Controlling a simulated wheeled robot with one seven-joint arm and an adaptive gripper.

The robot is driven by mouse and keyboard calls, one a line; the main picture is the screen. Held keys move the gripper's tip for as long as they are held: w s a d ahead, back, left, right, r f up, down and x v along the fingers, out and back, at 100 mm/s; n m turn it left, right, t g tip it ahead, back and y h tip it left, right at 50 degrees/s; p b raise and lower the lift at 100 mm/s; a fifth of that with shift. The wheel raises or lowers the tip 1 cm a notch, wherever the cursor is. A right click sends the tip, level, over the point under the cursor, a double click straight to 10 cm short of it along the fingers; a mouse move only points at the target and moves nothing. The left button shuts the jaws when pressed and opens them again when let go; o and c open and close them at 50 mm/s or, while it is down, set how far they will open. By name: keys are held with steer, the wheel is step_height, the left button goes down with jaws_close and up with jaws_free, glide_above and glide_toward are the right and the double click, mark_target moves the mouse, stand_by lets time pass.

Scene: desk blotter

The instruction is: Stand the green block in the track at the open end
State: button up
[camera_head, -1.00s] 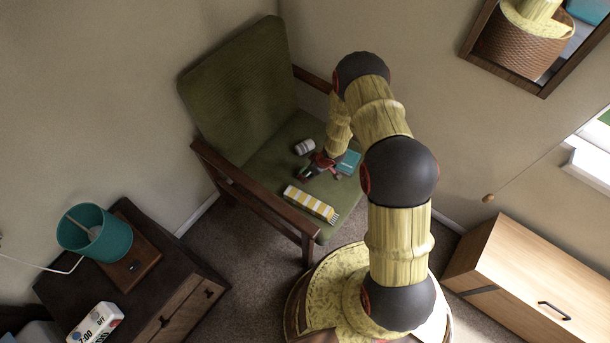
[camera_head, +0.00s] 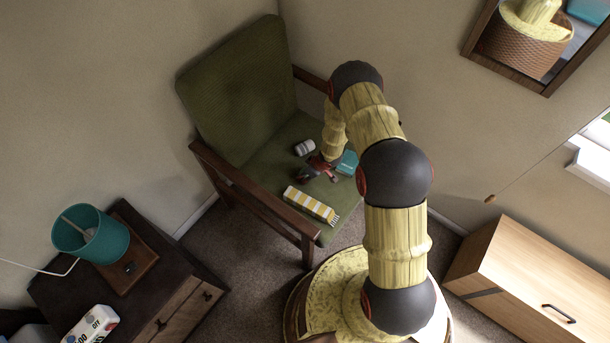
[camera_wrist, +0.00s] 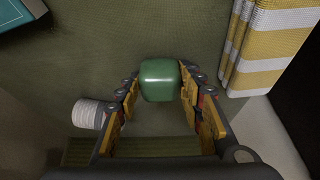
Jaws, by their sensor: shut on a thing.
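The green block (camera_wrist: 160,80) is a rounded, glossy green piece in the wrist view. My gripper (camera_wrist: 160,88) is shut on it, one finger on each side. In the head view my gripper (camera_head: 318,172) is low over the green chair seat (camera_head: 262,178), and the block there is too small or hidden to make out. I cannot tell whether the block touches the seat. I cannot make out a track in either view.
A yellow-and-white striped cloth (camera_head: 310,205) lies at the seat's front, also at upper right in the wrist view (camera_wrist: 275,45). A white ribbed cylinder (camera_head: 304,147) and a teal book (camera_head: 347,162) lie near my gripper. Wooden armrests (camera_head: 250,195) flank the seat.

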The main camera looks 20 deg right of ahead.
jaws_close()
steer(key=shift+r, duration=0.1)
